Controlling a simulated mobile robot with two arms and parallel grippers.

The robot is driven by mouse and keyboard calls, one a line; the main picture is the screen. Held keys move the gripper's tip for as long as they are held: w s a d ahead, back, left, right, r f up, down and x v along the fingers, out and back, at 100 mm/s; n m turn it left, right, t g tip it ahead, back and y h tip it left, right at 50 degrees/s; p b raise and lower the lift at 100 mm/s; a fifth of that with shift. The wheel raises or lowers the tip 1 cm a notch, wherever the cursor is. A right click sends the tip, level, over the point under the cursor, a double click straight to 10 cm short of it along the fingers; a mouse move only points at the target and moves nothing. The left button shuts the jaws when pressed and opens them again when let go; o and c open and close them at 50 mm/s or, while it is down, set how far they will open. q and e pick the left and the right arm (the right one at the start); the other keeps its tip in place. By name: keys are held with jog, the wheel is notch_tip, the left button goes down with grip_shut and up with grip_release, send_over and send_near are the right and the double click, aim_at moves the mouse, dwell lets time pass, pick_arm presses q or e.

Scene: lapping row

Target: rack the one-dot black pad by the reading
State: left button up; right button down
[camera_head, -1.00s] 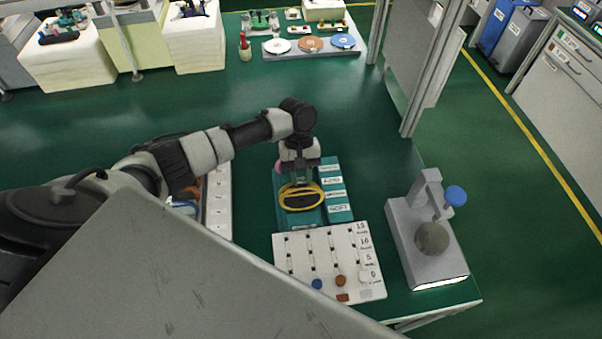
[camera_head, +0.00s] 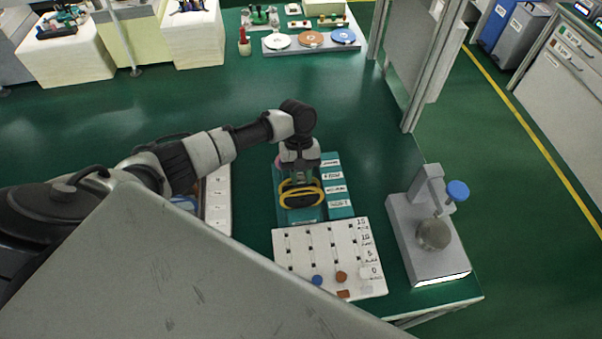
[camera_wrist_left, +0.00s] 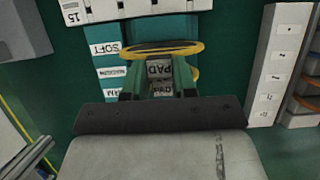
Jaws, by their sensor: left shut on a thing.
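My left gripper (camera_head: 300,181) is shut on a dark pad with a yellow rim (camera_head: 301,201), above the teal rack (camera_head: 341,212). In the left wrist view the gripper's green fingers (camera_wrist_left: 160,80) reach to the yellow-edged dark pad (camera_wrist_left: 163,47). No dot on the pad can be made out. The rack has white labels along its right side, one reading SOFT. The arm and pad hide part of the rack, and I cannot tell whether the pad touches it. A grey gauge stand (camera_head: 409,225) with a blue knob and a round grey part stands to the right. My right gripper is not in view.
A white scale board (camera_head: 298,262), marked 0 to 15 with blue and brown sliders, lies in front of the rack. A white labelled tray (camera_head: 218,211) is at the left, partly behind my arm.

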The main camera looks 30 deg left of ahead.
pick_arm(q)
jog(key=shift+f+b, duration=0.6)
jog(key=shift+f, duration=0.55)
jog(key=o, duration=1)
jog(key=shift+o, duration=0.2)
jog(key=shift+r, duration=0.1)
jog(key=b+v, duration=0.2)
jog(key=v, duration=0.8)
jog(key=shift+r, duration=0.35)
jog(key=shift+w, duration=0.1)
